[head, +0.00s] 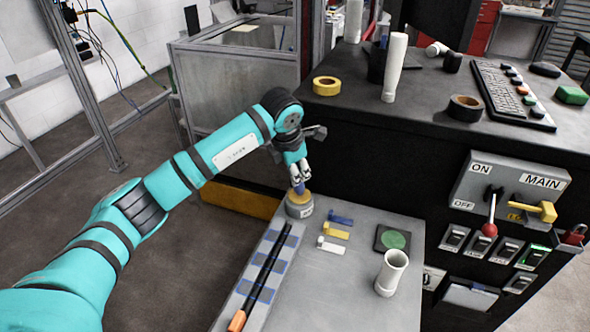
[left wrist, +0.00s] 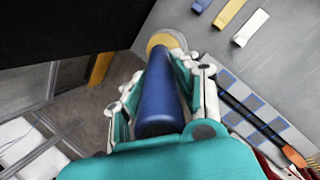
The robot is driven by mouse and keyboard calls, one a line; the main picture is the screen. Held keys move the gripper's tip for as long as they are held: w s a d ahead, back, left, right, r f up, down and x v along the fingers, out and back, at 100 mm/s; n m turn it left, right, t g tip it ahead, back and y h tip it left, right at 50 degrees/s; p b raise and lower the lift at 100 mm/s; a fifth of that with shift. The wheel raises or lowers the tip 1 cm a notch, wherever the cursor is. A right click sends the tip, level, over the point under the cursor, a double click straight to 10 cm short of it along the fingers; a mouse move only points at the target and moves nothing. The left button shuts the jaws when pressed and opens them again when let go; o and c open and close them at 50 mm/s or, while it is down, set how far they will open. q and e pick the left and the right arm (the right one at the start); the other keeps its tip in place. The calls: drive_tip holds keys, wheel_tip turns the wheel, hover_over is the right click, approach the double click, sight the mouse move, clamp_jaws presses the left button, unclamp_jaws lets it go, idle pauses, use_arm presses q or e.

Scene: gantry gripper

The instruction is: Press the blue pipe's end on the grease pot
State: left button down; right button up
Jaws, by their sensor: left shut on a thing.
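My left gripper (head: 299,175) is shut on the blue pipe (head: 299,188), which points down at the grease pot (head: 299,207). The pot is a small grey round tub with yellow grease on top, at the far left corner of the low grey table. In the left wrist view the blue pipe (left wrist: 158,100) lies between the fingers, and its far end overlaps the yellow top of the grease pot (left wrist: 172,42). The end looks to be at the grease, but I cannot tell how firmly it touches. My right gripper is not in view.
Blue (head: 341,219), yellow (head: 336,232) and white (head: 331,246) pieces lie right of the pot. A strip with blue squares (head: 245,286) holds a black rod with an orange end. A black cabinet (head: 385,150) rises behind.

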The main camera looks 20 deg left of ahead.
use_arm(q)
drive_tip(key=shift+f+b, duration=0.6)
drive_tip(key=shift+f, duration=0.15)
idle(1.6)
drive_tip(key=shift+r+p, duration=1.9)
drive_tip(key=shift+r, duration=1.7)
